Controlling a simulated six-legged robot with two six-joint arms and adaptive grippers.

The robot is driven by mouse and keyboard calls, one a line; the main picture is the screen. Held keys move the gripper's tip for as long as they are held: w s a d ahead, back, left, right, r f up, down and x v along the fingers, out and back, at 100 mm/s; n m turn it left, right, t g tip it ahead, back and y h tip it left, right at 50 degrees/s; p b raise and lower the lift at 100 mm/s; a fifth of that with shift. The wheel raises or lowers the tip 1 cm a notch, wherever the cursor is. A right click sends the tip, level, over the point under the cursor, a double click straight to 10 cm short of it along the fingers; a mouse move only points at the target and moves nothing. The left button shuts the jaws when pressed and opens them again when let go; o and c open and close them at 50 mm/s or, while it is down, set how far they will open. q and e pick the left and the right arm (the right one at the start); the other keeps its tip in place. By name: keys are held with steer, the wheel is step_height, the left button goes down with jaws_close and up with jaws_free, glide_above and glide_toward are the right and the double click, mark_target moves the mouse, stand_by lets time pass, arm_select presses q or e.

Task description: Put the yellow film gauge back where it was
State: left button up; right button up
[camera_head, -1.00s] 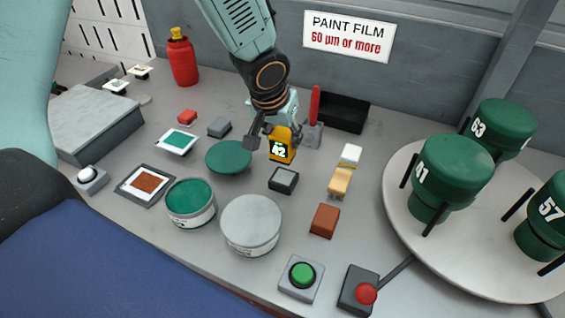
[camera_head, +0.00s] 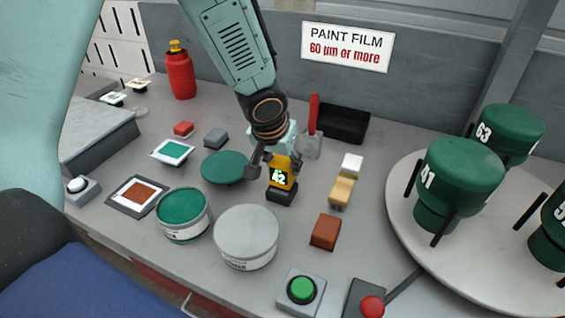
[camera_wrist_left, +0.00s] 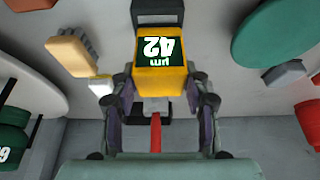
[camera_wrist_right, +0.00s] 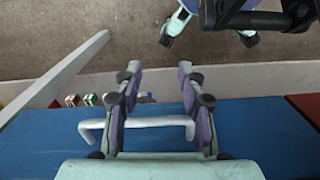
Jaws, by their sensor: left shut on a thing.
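The yellow film gauge (camera_head: 280,170) is upright, with a green-lit display reading 42. My left gripper (camera_head: 270,160) is shut on it from above and behind. A dark block (camera_head: 282,194) lies directly below the gauge; whether they touch I cannot tell. In the left wrist view the gauge (camera_wrist_left: 160,82) sits between the two fingers, and the dark block (camera_wrist_left: 157,12) shows just past it. My right gripper (camera_wrist_right: 158,75) shows only in its own wrist view, with its fingers apart and nothing between the tips.
A green disc (camera_head: 224,167) lies just left of the gauge. An open green paint can (camera_head: 184,214) and a grey-lidded can (camera_head: 246,236) stand in front.

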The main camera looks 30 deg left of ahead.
arm_select(q)
steer(key=shift+f, duration=0.1)
steer(key=o, duration=1)
steer(key=shift+d, duration=0.15)
